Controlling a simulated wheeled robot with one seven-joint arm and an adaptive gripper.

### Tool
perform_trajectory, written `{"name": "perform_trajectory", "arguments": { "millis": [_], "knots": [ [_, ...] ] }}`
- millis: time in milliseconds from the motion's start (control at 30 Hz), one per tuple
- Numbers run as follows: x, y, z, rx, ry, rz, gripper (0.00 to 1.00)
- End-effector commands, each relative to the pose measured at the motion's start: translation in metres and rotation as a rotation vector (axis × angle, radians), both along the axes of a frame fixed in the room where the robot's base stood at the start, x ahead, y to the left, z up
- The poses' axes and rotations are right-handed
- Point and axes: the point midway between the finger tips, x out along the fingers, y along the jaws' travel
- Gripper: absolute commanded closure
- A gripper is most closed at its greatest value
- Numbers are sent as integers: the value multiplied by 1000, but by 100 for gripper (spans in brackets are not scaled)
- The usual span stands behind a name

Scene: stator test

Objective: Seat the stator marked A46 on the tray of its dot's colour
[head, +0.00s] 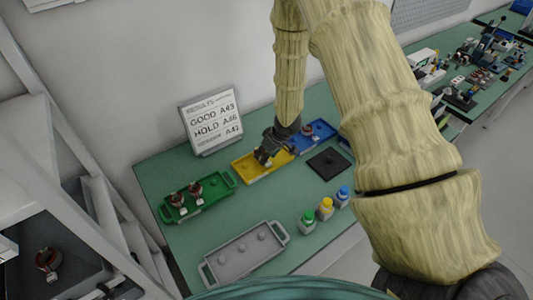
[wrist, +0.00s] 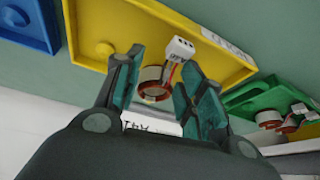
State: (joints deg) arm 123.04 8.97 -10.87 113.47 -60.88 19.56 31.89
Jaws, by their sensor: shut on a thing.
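My gripper (head: 270,154) is low over the yellow tray (head: 247,176). In the wrist view, my gripper (wrist: 158,90) is shut on a stator (wrist: 152,91), a copper ring with a white connector and red and white leads. The yellow tray (wrist: 112,22) lies just beyond it. Whether the stator touches the tray or a peg cannot be told. No A46 mark is readable on the stator. In the head view my fingers largely hide it. A results board (head: 213,121) reads GOOD A43, HOLD A46, with another line ending in A42.
The green tray (head: 222,200) holds two stators. The blue tray (head: 331,127), right of the yellow one, holds one. A grey tray (head: 215,268) with bare pegs lies in front. A black pad (head: 328,163) and green-, yellow- and blue-topped bottles (head: 326,207) stand right.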

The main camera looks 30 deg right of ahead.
Motion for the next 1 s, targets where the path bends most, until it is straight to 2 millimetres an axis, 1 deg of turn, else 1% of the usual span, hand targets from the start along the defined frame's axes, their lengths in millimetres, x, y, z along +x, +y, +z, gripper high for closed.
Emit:
{"name": "perform_trajectory", "arguments": {
  "millis": [133, 1000],
  "knots": [
    [0, 0, -3, 0, 0, -1, 97],
    [0, 0, -9, 0, 0, 0, 97]
  ]
}}
